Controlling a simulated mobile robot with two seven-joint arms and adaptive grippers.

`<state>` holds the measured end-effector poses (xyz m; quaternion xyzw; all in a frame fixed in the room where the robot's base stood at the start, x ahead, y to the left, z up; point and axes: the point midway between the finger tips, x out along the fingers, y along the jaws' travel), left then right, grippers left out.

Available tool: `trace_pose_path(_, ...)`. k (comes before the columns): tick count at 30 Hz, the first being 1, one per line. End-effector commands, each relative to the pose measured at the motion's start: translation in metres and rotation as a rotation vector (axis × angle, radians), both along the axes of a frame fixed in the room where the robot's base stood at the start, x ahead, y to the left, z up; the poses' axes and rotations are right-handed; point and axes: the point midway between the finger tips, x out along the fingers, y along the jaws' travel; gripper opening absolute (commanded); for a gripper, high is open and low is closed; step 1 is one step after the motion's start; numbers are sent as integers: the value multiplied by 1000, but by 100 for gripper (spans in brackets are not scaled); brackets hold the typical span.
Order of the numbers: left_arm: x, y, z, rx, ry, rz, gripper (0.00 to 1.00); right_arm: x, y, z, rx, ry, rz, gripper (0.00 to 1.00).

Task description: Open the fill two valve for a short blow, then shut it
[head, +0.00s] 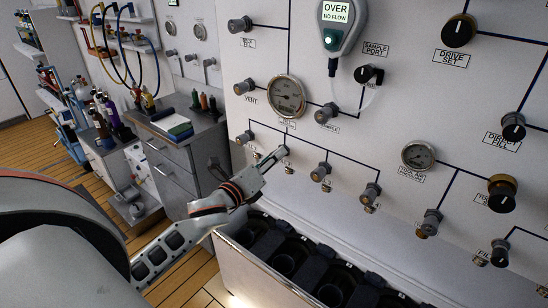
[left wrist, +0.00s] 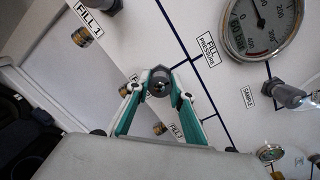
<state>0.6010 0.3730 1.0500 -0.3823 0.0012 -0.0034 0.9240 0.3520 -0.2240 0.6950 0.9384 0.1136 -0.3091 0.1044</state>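The fill two valve is the second in the fill row on the white panel; its dark round knob (left wrist: 160,82) shows in the left wrist view. My left gripper (head: 284,152) reaches it from the lower left in the head view and largely hides it there. In the left wrist view the teal fingertips (left wrist: 160,76) close in on both sides of the knob and seem to touch it. The knob's turn angle cannot be read. The fill pressure gauge (head: 286,96) is above it. My right gripper is not in view.
The fill 1 valve (head: 245,137) is to the left, and the third fill valve (head: 321,171) and fourth (head: 370,194) are to the right. A handheld meter (head: 336,25) reads "OVER NO FLOW". A bin with dark sockets (head: 262,272) stands below. A grey cabinet (head: 180,160) is at left.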

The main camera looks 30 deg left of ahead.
Motion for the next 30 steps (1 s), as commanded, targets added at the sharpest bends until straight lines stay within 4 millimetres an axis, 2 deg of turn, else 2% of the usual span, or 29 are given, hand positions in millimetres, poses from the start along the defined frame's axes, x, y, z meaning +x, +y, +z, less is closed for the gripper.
trace_pose_path(8,0,0,0,-38,4,1,0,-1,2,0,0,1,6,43)
trace_pose_path(14,0,0,0,-144,12,1,0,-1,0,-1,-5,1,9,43)
trace_pose_path(30,0,1,-1,-639,51,1,0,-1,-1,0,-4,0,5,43)
